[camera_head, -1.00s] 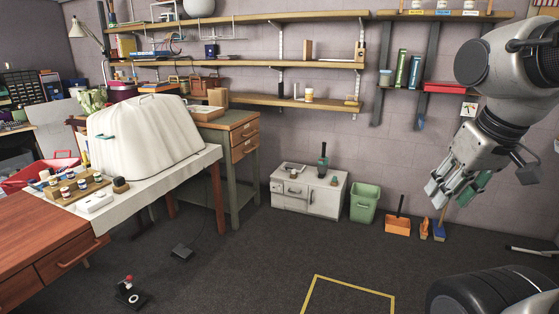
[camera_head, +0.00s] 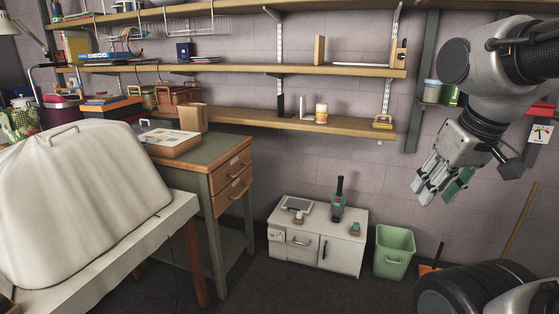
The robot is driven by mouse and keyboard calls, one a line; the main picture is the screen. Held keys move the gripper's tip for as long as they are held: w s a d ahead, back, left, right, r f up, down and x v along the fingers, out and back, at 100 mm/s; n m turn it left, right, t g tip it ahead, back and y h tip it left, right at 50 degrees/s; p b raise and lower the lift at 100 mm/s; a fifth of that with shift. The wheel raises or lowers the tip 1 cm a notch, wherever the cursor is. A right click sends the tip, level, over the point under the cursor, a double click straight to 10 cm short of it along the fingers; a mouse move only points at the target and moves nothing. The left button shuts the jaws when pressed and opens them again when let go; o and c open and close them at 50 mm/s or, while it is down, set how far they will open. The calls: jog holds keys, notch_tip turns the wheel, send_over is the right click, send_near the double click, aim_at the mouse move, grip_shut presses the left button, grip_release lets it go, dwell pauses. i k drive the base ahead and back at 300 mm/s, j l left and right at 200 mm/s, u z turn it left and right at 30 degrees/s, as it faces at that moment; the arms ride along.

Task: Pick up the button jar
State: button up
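I cannot tell for sure which thing is the button jar. A small white jar with an orange-yellow band (camera_head: 321,113) stands upright on the lowest long wall shelf. Another jar, pale with a bluish lid (camera_head: 431,91), stands on a shelf at the right, beside my arm. My gripper (camera_head: 441,190) hangs at the right of the view, pointing down. Its fingers are apart with nothing between them. It is in front of the wall and touches neither jar.
A sewing machine cover or similar white hood (camera_head: 85,195) fills the left on a white table. A green-topped wooden desk (camera_head: 215,148) stands beside it. A low white cabinet (camera_head: 338,245) and a green bin (camera_head: 394,252) stand by the wall. Dark floor lies in front.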

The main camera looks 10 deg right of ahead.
aim_at(431, 94)
jog(key=i+j+z, duration=0.1)
jog(key=i+z, duration=0.15)
jog(key=i, duration=0.3)
jog(key=i+j+z, duration=0.2)
jog(key=i, duration=0.3)
